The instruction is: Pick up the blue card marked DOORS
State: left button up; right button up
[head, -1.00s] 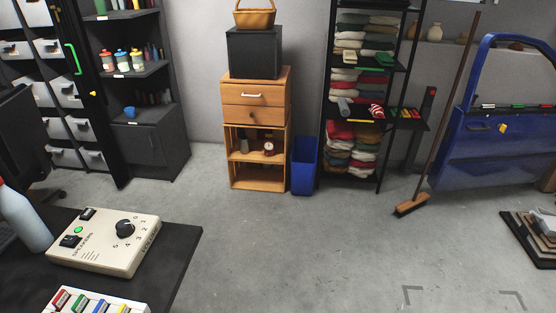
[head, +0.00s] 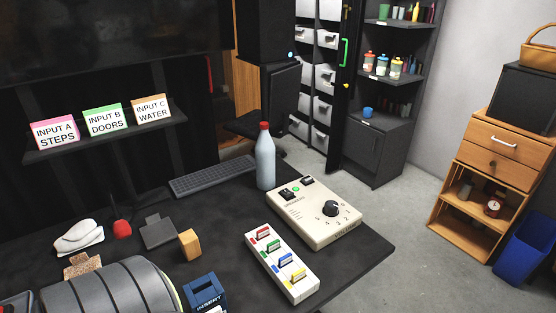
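A white rack (head: 303,290) on the dark desk holds a row of small coloured cards: red, green, blue and yellow. The blue card (head: 284,261) stands in its slot between the green card (head: 273,248) and the yellow card (head: 298,276). The lettering on the cards is too small to read. A green-edged sign reading INPUT B DOORS (head: 105,120) stands on a shelf behind the desk. Neither of my grippers is in view.
On the desk are a beige control box (head: 318,215), a bottle (head: 265,160), a keyboard (head: 212,175), a blue INSERT box (head: 205,293) and a grey ribbed cylinder (head: 105,295). Open floor (head: 400,255) lies right of the desk.

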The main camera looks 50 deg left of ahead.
aim_at(286, 259)
jog(key=u, duration=1.4)
jog(key=i+l+u, duration=0.15)
jog(key=l, duration=0.25)
jog(key=i+l+u, duration=0.1)
jog(key=l, duration=0.3)
